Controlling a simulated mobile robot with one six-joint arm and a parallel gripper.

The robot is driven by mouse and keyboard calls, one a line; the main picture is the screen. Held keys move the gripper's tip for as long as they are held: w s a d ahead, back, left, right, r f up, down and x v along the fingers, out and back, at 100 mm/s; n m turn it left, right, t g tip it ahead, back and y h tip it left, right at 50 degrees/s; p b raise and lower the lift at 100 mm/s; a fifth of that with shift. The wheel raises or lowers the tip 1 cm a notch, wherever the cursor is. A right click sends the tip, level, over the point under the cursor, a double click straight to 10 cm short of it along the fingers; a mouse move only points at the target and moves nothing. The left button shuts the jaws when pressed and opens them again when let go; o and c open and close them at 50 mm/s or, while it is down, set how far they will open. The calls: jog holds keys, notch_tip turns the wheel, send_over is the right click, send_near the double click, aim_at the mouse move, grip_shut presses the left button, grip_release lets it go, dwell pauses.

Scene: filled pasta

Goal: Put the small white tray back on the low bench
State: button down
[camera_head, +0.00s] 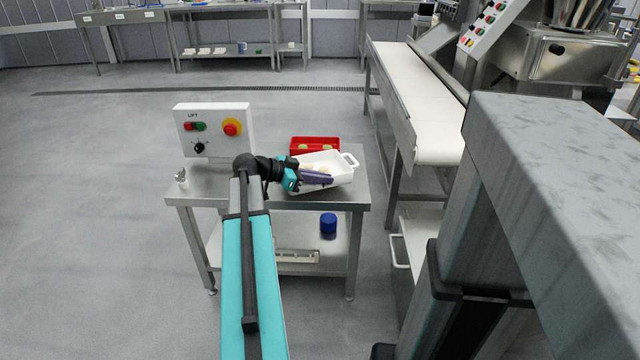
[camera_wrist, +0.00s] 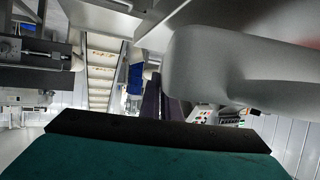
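The small white tray (camera_head: 341,175) is at the right part of the low bench (camera_head: 215,187) in the head view, with a few pale pieces inside. It looks tilted, and I cannot tell whether its underside touches the bench top. My gripper (camera_head: 318,178) reaches in from the left, its purple fingers at the tray's near wall. In the wrist view the fingers (camera_wrist: 163,100) are close together and a large pale grey surface of the tray (camera_wrist: 235,70) fills the upper right. The gripper appears shut on the tray; the exact contact is hidden.
A red tray (camera_head: 315,144) stands just behind the white tray. A lift control box (camera_head: 214,130) and a small metal item (camera_head: 181,178) are on the bench's left. A blue tub (camera_head: 328,222) is on the lower shelf. A white conveyor (camera_head: 420,105) stands to the right.

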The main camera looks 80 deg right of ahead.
jog(key=shift+w+d+f+b, duration=0.15)
jog(key=shift+w+d, duration=0.2)
jog(key=shift+d, duration=0.65)
jog(key=shift+w+d+r+b, duration=0.15)
jog(key=shift+w+d, duration=0.2)
jog(key=shift+d, duration=0.65)
jog(key=shift+f, duration=0.1)
jog(key=shift+f+b, duration=0.5)
jog(key=shift+f, duration=1.25)
jog(key=shift+f, duration=0.1)
jog(key=c, duration=2)
grip_release()
jog(key=shift+a, duration=0.1)
jog(key=p+v, duration=0.2)
jog(key=v, duration=1)
jog(key=shift+w, duration=0.1)
